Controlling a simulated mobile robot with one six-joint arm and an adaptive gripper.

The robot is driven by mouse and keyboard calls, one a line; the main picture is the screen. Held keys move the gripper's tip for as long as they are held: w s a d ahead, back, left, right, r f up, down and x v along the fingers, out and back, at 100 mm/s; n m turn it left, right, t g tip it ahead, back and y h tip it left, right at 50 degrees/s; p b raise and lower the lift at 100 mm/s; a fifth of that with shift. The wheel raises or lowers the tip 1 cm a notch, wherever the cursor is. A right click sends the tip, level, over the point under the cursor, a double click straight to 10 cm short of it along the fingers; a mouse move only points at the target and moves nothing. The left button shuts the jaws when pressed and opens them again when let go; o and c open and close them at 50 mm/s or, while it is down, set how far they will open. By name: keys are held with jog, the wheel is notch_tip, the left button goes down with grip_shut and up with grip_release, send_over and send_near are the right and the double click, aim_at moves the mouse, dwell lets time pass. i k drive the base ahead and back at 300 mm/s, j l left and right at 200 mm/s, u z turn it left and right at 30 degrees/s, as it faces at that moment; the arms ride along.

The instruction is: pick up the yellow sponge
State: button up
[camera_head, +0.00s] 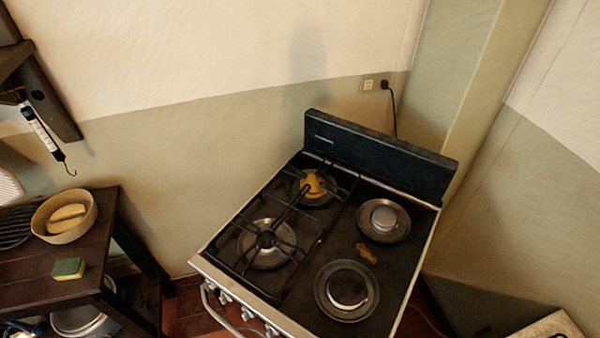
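The yellow sponge (69,268) lies on the dark wooden table (40,283) at the lower left, near the table's right front corner. It is a small block with yellow and green faces. Nothing covers it. My gripper is not in view.
A bowl (49,219) with pale yellowish pieces in it stands behind the sponge. A dark rack (14,228) lies left of the bowl. A stove (333,230) stands to the right, past a gap. A hanging scale (41,135) is on the wall above.

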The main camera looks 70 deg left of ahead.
aim_at(73, 268)
jog(key=u, duration=4.2)
jog(key=i+j, duration=0.2)
jog(key=i, duration=0.25)
